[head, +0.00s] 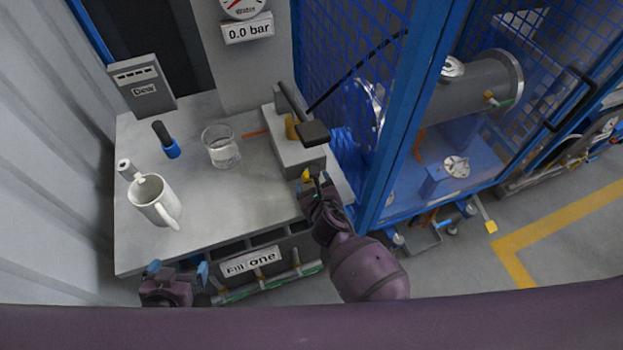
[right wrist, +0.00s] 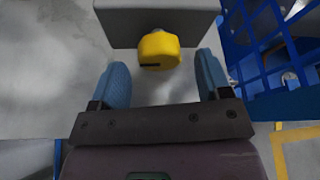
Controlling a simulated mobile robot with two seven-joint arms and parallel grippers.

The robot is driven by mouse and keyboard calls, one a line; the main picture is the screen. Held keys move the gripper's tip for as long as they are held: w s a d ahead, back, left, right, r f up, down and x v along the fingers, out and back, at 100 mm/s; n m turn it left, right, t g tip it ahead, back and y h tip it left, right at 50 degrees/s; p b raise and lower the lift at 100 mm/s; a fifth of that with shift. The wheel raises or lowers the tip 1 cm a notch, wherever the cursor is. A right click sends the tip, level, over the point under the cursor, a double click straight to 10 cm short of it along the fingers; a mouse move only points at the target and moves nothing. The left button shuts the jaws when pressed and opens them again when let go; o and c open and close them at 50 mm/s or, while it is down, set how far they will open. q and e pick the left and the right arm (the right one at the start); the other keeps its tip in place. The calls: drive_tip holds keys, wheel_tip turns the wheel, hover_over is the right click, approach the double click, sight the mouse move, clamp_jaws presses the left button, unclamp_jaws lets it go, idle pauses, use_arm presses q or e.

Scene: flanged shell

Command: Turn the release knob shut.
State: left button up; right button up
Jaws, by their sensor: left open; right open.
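The yellow release knob (right wrist: 159,50) sits on the front face of a grey block (right wrist: 125,22). It has a dark slot mark on its face. In the head view the knob (head: 306,176) shows small at the front of the grey pump block (head: 296,150), which carries a dark lever handle. My right gripper (right wrist: 165,85) is open, with its blue fingers on either side just short of the knob and a gap visible on both sides. It also shows in the head view (head: 312,184). My left gripper (head: 176,269) is open and empty in front of the bench's near edge.
The grey bench (head: 200,220) holds a white mug (head: 152,202), a glass beaker (head: 221,150) and a blue-and-black tool (head: 167,142). A gauge display (head: 248,29) reads 0.0 bar. The blue mesh cage (head: 392,130) stands close to the right of my right gripper.

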drive_tip(key=shift+x, duration=1.15)
drive_tip(key=c, duration=0.9)
